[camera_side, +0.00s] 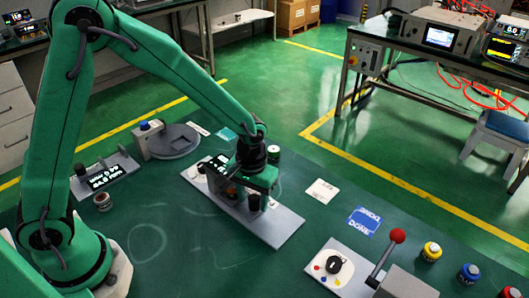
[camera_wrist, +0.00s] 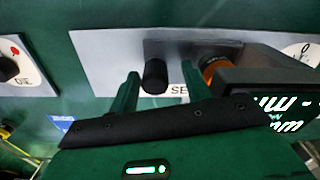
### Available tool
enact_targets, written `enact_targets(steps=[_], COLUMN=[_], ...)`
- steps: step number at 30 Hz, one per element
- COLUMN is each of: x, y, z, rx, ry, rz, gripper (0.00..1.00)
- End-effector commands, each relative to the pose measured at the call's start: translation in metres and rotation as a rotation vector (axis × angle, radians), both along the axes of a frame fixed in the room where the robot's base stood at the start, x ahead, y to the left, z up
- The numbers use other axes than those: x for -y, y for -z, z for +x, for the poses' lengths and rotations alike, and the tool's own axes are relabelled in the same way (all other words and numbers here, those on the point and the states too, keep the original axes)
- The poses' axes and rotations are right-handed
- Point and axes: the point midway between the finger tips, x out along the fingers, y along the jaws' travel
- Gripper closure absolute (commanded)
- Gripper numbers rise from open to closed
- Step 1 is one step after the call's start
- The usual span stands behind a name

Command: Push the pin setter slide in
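The pin setter is likely the grey plate (camera_side: 275,230) under my gripper in the side view; its label in the wrist view is partly covered and reads "SE". A black upright knob (camera_wrist: 155,77) on this plate (camera_wrist: 105,55) seems to be its slide handle. The knob also shows in the side view (camera_side: 254,203). My gripper (camera_wrist: 157,88) is open, with its two green fingers on either side of the knob and a visible gap at each side. In the side view my gripper (camera_side: 257,181) covers part of the plate. An orange-ringed cylinder (camera_wrist: 212,69) stands right of the knob.
A lit readout (camera_side: 216,166) sits at the plate's far end. A black dial (camera_side: 333,263) and a red-knobbed lever (camera_side: 397,236) stand to the right, with coloured buttons (camera_side: 431,251). A round grey platform (camera_side: 174,140) is behind left. The mat's front middle is clear.

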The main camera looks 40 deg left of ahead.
Motion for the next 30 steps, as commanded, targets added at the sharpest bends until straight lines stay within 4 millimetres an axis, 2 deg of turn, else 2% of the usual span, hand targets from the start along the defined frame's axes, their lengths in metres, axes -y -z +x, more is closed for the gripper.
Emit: enact_targets(steps=[5,11,24,30], x=[0.001,0.001,0.000,0.000], y=[-0.001,-0.013,-0.066,-0.077], z=[0.000,0.001,0.001,0.000], rx=[0.001,0.003,0.002,0.000], ry=[0.001,0.002,0.000,0.000], rz=[-0.001,-0.001,-0.001,0.000], gripper=[0.52,0.52,0.52,0.52])
